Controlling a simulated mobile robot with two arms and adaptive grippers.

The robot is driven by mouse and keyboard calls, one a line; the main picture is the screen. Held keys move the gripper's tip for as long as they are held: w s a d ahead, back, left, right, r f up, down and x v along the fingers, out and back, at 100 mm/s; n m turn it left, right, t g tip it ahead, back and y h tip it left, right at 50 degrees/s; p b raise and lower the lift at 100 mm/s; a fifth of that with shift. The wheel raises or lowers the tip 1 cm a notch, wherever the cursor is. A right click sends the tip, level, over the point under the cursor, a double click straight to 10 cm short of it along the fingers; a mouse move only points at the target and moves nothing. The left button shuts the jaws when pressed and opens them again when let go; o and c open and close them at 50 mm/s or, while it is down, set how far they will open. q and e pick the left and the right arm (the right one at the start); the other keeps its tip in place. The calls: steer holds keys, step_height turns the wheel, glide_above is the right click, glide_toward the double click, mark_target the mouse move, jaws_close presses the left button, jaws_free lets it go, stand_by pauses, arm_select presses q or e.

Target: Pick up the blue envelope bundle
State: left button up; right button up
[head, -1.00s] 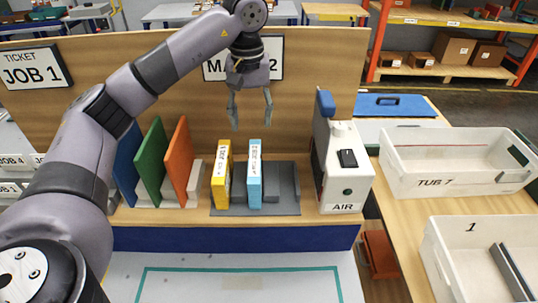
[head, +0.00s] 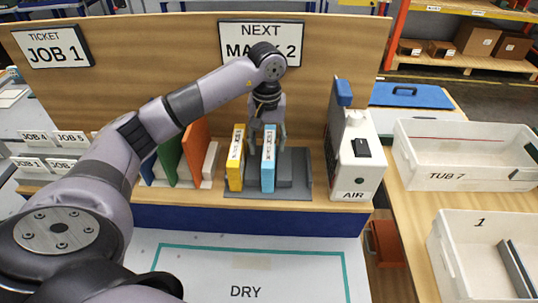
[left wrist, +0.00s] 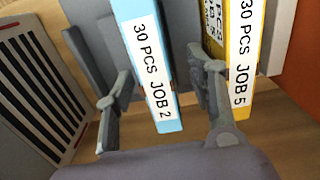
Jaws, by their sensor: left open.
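The blue envelope bundle (head: 268,165) stands upright on a dark grey rack (head: 300,193) on the wooden shelf. In the left wrist view the bundle (left wrist: 148,70) carries a white label reading "30 PCS JOB 2". My left gripper (head: 267,140) is open over its top. In the left wrist view the fingers of this gripper (left wrist: 163,112) lie on either side of the bundle, with a gap on both sides. One finger is between it and the yellow bundle (left wrist: 240,60), labelled "JOB 5". My right gripper is not in view.
The yellow bundle (head: 235,160) stands close left of the blue one. Orange (head: 196,150) and green (head: 168,158) boards stand further left. A white AIR box (head: 355,160) is to the right. The wooden back panel (head: 130,90) rises behind.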

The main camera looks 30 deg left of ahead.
arm_select(q)
steer(key=f+p, duration=0.2)
steer(key=f, duration=0.1)
steer(key=shift+w+d+f, duration=0.1)
steer(key=shift+d+f, duration=0.1)
steer(key=shift+f, duration=0.65)
steer(key=shift+c, duration=0.4)
jaws_close()
